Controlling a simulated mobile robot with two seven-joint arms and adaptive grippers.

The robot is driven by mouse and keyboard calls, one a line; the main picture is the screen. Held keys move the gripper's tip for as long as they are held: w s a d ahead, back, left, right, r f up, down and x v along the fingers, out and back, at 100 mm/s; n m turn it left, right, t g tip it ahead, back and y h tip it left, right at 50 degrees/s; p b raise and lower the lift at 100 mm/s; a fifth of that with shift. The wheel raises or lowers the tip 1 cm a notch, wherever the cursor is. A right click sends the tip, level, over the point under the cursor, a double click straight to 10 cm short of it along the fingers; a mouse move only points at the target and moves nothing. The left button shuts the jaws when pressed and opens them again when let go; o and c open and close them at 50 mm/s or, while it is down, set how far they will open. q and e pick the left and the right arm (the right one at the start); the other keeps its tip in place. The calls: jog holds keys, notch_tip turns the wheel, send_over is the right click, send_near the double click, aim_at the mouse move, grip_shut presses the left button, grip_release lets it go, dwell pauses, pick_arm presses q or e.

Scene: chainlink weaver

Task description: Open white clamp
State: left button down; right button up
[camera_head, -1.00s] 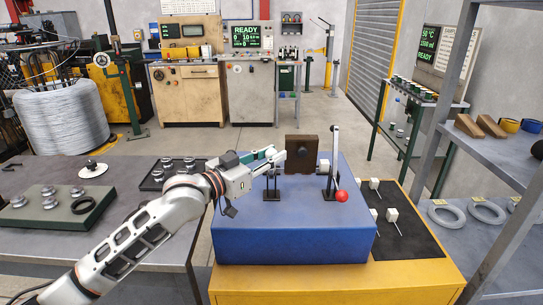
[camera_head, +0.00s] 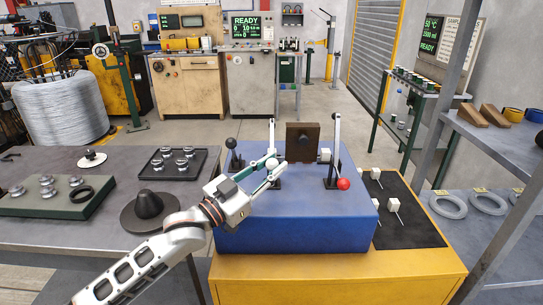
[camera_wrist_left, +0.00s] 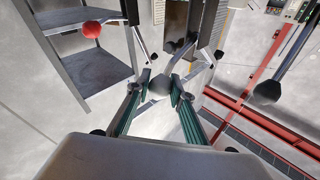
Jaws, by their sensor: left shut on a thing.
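The white clamp's upright bar (camera_head: 271,132) stands left of the brown block (camera_head: 302,140) on the blue box (camera_head: 300,225). Its white ball knob (camera_head: 272,163) is at the front, low over the box top. My left gripper (camera_head: 275,172) is shut on this knob. In the left wrist view the knob (camera_wrist_left: 159,85) looks grey between the green-padded fingers (camera_wrist_left: 150,98). The clamp's base is partly hidden by my fingers. A second clamp with a red knob (camera_head: 344,184) and upright bar (camera_head: 337,132) stands right of the block. My right gripper is not in view.
A black cone-shaped part (camera_head: 149,207) is on the grey table at left. White blocks with pins (camera_head: 392,206) lie on the dark mat at right. The box's front top is clear.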

pick_arm(q)
jog(key=shift+s+d+f+m+h, duration=0.1)
jog(key=shift+s+f+m+h, duration=0.15)
jog(key=shift+f, duration=0.35)
jog(key=shift+s+f+m+h, duration=0.15)
jog(key=shift+f+m+h, duration=0.2)
jog(key=shift+f, duration=0.2)
jog(key=shift+s+f, duration=0.15)
jog(key=shift+f, duration=0.6)
jog(key=shift+s+f, duration=0.15)
jog(key=shift+f, duration=0.8)
jog(key=c, duration=1.8)
grip_release()
jog(key=shift+o, duration=0.2)
jog(key=shift+w+r, duration=0.15)
jog(key=shift+r, duration=0.1)
jog(key=v, duration=1.2)
